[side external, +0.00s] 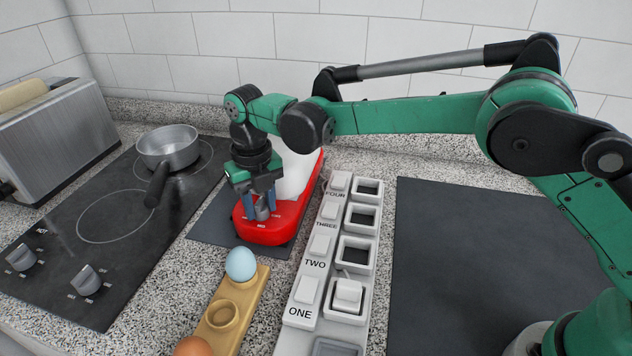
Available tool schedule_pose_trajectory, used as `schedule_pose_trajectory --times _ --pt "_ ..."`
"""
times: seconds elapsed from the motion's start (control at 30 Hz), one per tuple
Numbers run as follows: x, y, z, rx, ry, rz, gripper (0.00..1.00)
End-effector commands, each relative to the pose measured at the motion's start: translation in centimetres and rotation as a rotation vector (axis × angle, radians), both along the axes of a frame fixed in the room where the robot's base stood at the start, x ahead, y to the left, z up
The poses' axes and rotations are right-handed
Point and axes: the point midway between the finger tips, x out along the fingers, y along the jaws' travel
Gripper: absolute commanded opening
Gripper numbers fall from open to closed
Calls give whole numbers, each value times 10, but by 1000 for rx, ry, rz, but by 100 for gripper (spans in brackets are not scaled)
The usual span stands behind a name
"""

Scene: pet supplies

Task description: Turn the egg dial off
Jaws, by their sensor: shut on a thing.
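A red appliance with a pale upper part (268,232) stands on a dark mat behind the egg holder. My gripper (261,209) points down at the front of its red top, with its blue fingers shut on a small grey dial (263,213). The fingers and wrist hide part of the dial, and its setting cannot be read. Small pale marks show on the red surface beside the dial.
A wooden holder (222,313) in front carries a blue egg (240,264) and a brown egg (192,347). A labelled white switch panel (308,290) stands to the right. A cooktop (110,225) with a pot (168,147) and a toaster (62,140) are left. A dark mat (470,260) lies right.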

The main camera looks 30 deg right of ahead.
Motion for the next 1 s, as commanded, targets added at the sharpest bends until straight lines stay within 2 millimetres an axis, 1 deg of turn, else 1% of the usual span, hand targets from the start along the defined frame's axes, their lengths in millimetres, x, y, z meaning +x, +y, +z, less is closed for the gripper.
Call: schedule_pose_trajectory --times 0.27,0.3,0.37,0.4,0.73,0.83,1.0 --pt "0 0 0 0 -1 2 0" --pt "0 0 0 0 -1 2 36" --pt "0 0 0 0 -1 2 53" --pt "0 0 0 0 -1 2 64" --pt "0 0 2 0 -1 1 65" --pt "0 0 13 0 -1 1 65" --pt "0 0 39 0 -1 1 65"
